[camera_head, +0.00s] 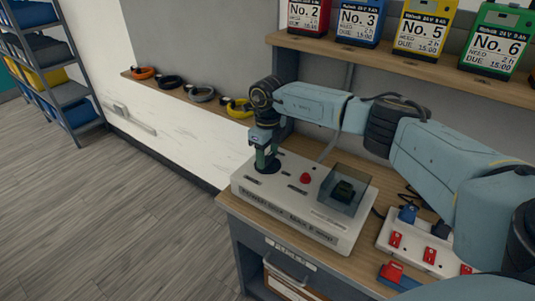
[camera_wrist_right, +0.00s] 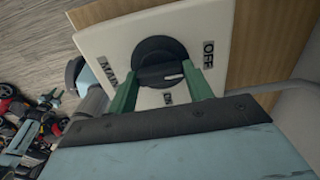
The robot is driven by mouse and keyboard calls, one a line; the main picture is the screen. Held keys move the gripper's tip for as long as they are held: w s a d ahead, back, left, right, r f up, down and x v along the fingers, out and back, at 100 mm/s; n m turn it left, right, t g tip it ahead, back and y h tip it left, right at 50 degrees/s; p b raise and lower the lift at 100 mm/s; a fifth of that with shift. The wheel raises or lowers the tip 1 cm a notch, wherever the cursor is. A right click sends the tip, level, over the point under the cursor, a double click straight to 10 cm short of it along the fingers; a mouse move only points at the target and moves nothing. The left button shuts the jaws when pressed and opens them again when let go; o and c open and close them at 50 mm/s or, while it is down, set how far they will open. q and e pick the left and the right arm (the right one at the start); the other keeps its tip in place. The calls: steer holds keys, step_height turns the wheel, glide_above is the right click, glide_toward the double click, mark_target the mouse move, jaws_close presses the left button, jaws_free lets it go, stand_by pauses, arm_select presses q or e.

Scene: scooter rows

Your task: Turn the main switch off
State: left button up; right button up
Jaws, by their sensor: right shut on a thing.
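The main switch is a black rotary knob (camera_wrist_right: 160,60) on a pale control box (camera_head: 300,222). The labels MAIN, ON and OFF (camera_wrist_right: 208,55) surround it in the right wrist view. The knob's white mark is at its lower right, between ON and OFF and nearer ON. My right gripper (camera_head: 266,163) points down at the left part of the box. Its green fingers (camera_wrist_right: 162,78) are on either side of the knob, shut on it. The gripper hides most of the knob in the head view. My left gripper is not in view.
A power strip (camera_head: 425,250) with red switches lies further right. Battery packs (camera_head: 427,32) stand on the shelf above. Coloured rings (camera_head: 172,82) sit on a ledge behind.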

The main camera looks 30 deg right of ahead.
mark_target(267, 156)
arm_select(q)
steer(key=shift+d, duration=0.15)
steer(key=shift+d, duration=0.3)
arm_select(e)
steer(key=o, duration=1)
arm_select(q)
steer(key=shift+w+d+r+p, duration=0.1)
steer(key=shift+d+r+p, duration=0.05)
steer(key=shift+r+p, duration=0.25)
arm_select(e)
step_height(267, 156, up, 14)
steer(key=shift+f, duration=0.25)
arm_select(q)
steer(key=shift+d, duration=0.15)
